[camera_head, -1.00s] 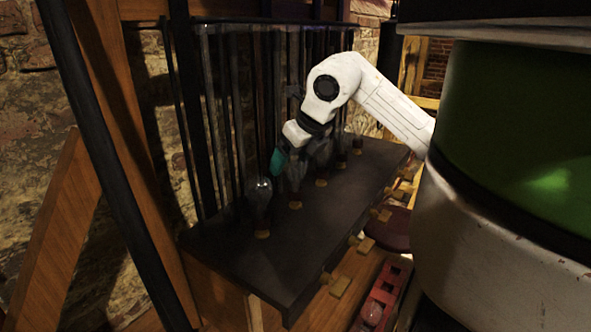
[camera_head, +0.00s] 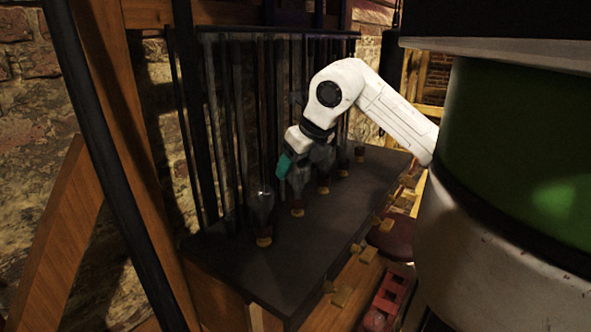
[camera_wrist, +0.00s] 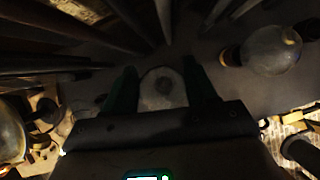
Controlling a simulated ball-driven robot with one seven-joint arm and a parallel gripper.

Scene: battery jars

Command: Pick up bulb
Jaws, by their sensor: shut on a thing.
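Several clear glass bulbs with brass-coloured bases stand in a row on a dark shelf (camera_head: 310,245) in the head view. The nearest bulb (camera_head: 262,203) stands free, left of my gripper (camera_head: 290,168). My gripper has teal fingers and reaches down into the row. In the wrist view, the fingers (camera_wrist: 160,85) stand on both sides of a pale rounded bulb (camera_wrist: 162,92) and are shut on it. In the head view this seems to be the second bulb (camera_head: 297,188), partly hidden by the gripper. Its base appears at or very near the shelf top.
Dark vertical rods (camera_head: 235,120) stand close behind the row. Another bulb (camera_wrist: 272,50) is close to the right of my gripper in the wrist view. Small brass-coloured knobs (camera_head: 343,296) line the shelf's front edge. The shelf's front part is clear.

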